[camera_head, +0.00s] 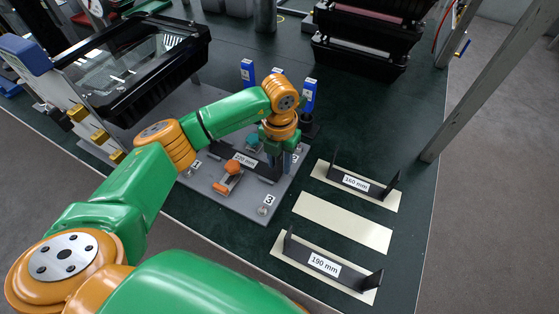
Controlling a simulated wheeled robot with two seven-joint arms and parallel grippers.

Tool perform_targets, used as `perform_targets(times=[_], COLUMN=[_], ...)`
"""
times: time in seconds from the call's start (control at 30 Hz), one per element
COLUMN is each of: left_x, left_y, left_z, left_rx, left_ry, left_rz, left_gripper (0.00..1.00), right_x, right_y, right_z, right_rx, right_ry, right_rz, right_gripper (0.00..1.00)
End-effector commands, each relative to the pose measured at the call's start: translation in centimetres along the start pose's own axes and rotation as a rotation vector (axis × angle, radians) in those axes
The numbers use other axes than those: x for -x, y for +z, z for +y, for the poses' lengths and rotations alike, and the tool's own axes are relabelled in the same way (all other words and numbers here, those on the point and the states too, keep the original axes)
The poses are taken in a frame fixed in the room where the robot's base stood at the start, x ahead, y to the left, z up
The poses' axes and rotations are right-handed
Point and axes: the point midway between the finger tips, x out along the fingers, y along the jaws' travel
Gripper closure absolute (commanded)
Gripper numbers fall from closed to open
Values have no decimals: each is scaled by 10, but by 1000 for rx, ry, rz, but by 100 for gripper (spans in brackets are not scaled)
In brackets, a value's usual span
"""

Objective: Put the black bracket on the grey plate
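The grey plate (205,197) lies on the dark green table, with numbered corners and small orange and metal fittings. A black bracket (262,170) with a white label ending in "mm" is at the plate, under my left gripper (273,150). The wrist hides part of it, and I cannot tell whether it rests on the plate or is held just above. The fingers are mostly hidden, so their opening does not show. A black bracket labelled 160 mm (362,185) and one labelled 190 mm (331,266) stand on cream strips to the right. My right gripper is not in view.
An empty cream strip (343,222) lies between the two labelled brackets. Blue-and-black tools (309,97) stand behind the plate. A black floodlight housing (150,80) is at the left, dark stacked housings (365,40) at the back. A metal post (490,85) rises at the right edge.

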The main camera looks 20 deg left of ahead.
Motion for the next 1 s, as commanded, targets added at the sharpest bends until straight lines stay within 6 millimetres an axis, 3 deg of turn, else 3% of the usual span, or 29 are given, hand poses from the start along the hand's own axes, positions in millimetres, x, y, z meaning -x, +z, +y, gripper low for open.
perform_targets(times=[0.17, 0.6, 0.73, 1.0], left_x=[10, 111, 122, 123], left_y=[1, 1, 0, 0], left_z=[0, 0, 0, 0], left_rx=[0, 0, 0, 0], left_ry=[-1, 0, 0, 0], left_rz=[-4, -3, -1, 0], left_gripper=[63, 63, 63, 63], right_x=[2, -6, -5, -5], right_y=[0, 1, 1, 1], right_z=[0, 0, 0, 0], right_rx=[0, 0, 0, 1], right_ry=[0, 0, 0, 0], right_rz=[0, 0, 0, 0], right_gripper=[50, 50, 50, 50])
